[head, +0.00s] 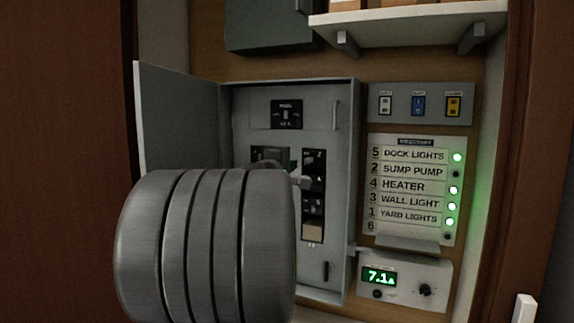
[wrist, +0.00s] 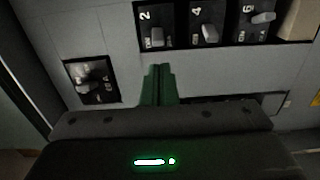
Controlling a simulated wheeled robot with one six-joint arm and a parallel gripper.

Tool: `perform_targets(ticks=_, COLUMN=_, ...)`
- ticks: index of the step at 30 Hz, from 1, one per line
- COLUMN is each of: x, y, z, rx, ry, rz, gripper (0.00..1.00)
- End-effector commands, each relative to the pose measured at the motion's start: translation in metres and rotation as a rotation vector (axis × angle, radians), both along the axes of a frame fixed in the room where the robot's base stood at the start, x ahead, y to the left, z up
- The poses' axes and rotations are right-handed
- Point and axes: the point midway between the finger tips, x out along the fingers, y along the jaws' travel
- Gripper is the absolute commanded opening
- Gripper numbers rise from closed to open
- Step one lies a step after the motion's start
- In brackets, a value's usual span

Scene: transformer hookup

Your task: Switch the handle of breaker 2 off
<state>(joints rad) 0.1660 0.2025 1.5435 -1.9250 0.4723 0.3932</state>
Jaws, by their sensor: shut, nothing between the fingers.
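In the wrist view, breaker 2 (wrist: 155,25) is a black unit marked "2" at the top, with a small grey handle (wrist: 157,37) at its lower end. My gripper (wrist: 158,68) has its green fingers together with nothing between them. Its tips are just below breaker 2 in that picture, with a small gap showing; depth is hard to judge. In the head view, the breaker column (head: 314,185) shows right of my arm, which hides the left part of the panel and my fingers. On the directory (head: 412,190), the lamp beside "2 SUMP PUMP" (head: 455,174) is dark.
Breaker 4 (wrist: 205,22) and breaker 6 (wrist: 258,18) sit right of breaker 2, their handles sticking out. The main switch (wrist: 90,82) is at left. The panel's open door (head: 180,120) stands at left in the head view. A meter box (head: 404,284) reads 7.1 A.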

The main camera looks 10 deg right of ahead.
Motion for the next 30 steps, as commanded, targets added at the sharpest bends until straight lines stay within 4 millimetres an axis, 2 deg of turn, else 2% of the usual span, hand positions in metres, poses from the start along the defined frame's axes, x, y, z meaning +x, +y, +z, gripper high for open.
perform_targets(ticks=6, x=0.030, y=-0.022, z=0.002, rx=0.000, ry=0.001, rz=-0.001, gripper=0.00)
perform_targets(ticks=12, x=0.044, y=-0.031, z=0.001, rx=0.000, ry=0.000, rz=0.000, gripper=0.00)
perform_targets(ticks=30, x=0.046, y=-0.034, z=-0.002, rx=0.001, ry=0.000, rz=0.012, gripper=0.00)
